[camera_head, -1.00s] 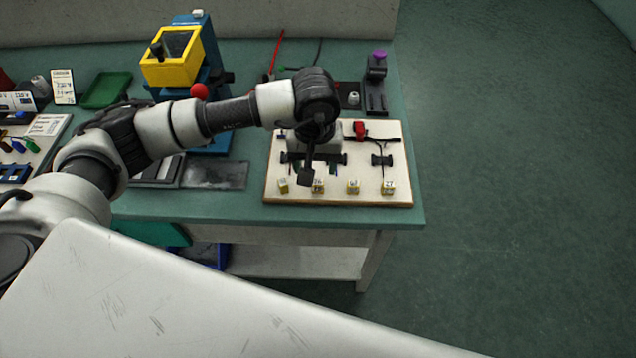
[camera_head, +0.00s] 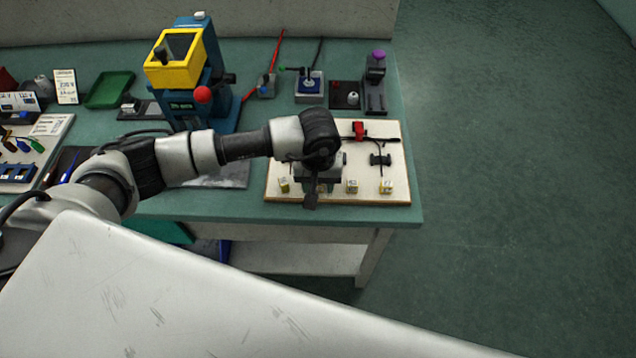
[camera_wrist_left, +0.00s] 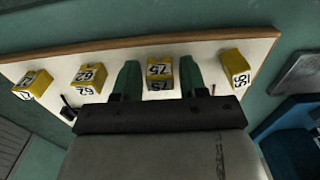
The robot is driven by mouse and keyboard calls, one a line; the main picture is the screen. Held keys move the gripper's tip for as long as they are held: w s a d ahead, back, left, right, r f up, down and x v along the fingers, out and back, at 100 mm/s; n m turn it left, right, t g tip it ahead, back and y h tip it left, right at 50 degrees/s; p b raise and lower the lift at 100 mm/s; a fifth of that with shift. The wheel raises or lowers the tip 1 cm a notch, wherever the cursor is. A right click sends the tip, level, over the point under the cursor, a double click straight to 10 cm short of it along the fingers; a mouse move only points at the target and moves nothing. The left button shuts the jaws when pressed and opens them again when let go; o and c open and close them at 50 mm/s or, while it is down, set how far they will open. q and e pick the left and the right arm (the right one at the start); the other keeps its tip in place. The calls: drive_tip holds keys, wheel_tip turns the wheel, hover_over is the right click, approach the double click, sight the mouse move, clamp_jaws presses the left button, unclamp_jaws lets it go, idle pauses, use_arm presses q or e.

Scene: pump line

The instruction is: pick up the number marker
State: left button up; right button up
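Several yellow number markers stand in a row along the near edge of a pale board. The marker that seems to read 75 (camera_wrist_left: 160,72) is between the two green fingers of my left gripper (camera_wrist_left: 158,76) in the wrist view. A small gap shows on each side of it, so the gripper is open. In the head view my left gripper (camera_head: 311,198) points down over the row and hides that marker. Other markers show at the left (camera_head: 284,185), right of the gripper (camera_head: 352,186) and at the far right (camera_head: 386,187). My right gripper is not in view.
The pale board (camera_head: 400,160) also carries a red clip (camera_head: 359,130) and a black fitting (camera_head: 380,160). A yellow-and-blue machine (camera_head: 178,62) stands behind to the left. The green bench (camera_head: 200,207) ends just right of the board.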

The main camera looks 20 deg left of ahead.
use_arm(q)
drive_tip(key=c, duration=0.6)
drive_tip(key=shift+c, duration=0.2)
